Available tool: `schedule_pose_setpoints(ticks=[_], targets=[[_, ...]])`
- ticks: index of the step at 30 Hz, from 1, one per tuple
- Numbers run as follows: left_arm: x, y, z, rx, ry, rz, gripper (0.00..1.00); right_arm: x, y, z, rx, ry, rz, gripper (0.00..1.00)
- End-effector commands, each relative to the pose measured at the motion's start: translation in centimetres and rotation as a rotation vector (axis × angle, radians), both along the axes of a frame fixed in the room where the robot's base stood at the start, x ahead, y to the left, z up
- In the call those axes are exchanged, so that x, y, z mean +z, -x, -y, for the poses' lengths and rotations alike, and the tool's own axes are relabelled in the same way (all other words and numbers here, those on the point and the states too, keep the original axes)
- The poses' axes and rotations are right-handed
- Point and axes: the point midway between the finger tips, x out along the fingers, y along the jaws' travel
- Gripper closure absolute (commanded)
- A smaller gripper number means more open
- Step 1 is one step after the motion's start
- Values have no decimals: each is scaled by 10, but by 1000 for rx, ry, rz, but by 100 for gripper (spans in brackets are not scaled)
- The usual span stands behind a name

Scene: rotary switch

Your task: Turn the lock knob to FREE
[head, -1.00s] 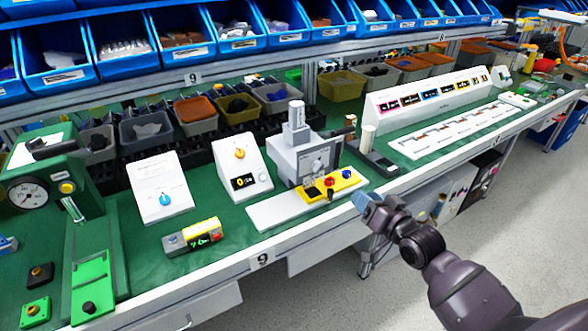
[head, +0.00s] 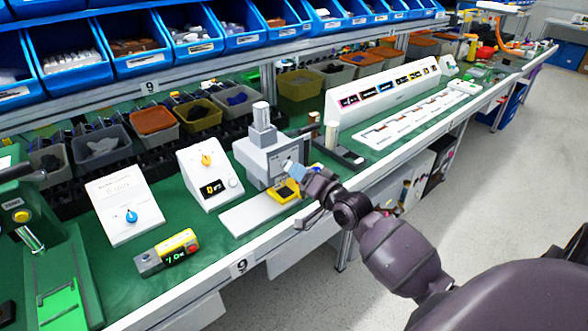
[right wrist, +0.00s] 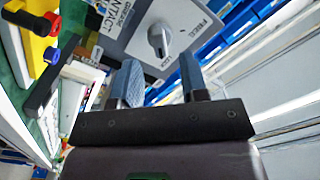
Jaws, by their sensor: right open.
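The lock knob (right wrist: 160,38) is a light grey knob on the grey front plate of a machine, in the right wrist view. The word FREE is printed to its right and LOCK, less clear, below it. The knob's narrow part points down toward LOCK. The grey machine (head: 262,150) stands on the bench in the head view, its knob hidden or too small there. My right gripper (right wrist: 160,82) is open, its two blue-grey fingers apart and empty. The knob lies beyond the fingertips, between them in the picture. In the head view the right gripper (head: 303,178) is in front of the machine. My left gripper is not in view.
A yellow panel with a red knob and black lever (right wrist: 42,45) juts out beside the gripper. A white box with an orange knob (head: 207,180) and one with a blue knob (head: 127,208) stand left of the machine. Open floor lies right of the bench.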

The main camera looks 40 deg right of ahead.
Motion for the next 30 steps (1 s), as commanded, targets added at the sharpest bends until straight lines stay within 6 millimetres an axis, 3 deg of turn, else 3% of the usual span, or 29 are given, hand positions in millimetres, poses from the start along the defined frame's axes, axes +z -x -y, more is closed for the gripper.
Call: schedule_pose_setpoints(ticks=[7,19,20,27,30], targets=[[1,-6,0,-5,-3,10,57,-1,-27,-2,1,0,-1,60],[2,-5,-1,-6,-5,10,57,0,-33,-3,1,0,-1,60],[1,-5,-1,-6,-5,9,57,0,-33,-3,1,0,-1,61],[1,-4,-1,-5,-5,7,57,0,-32,-3,0,0,0,98],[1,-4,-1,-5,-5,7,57,0,-32,-3,-1,0,-1,100]])
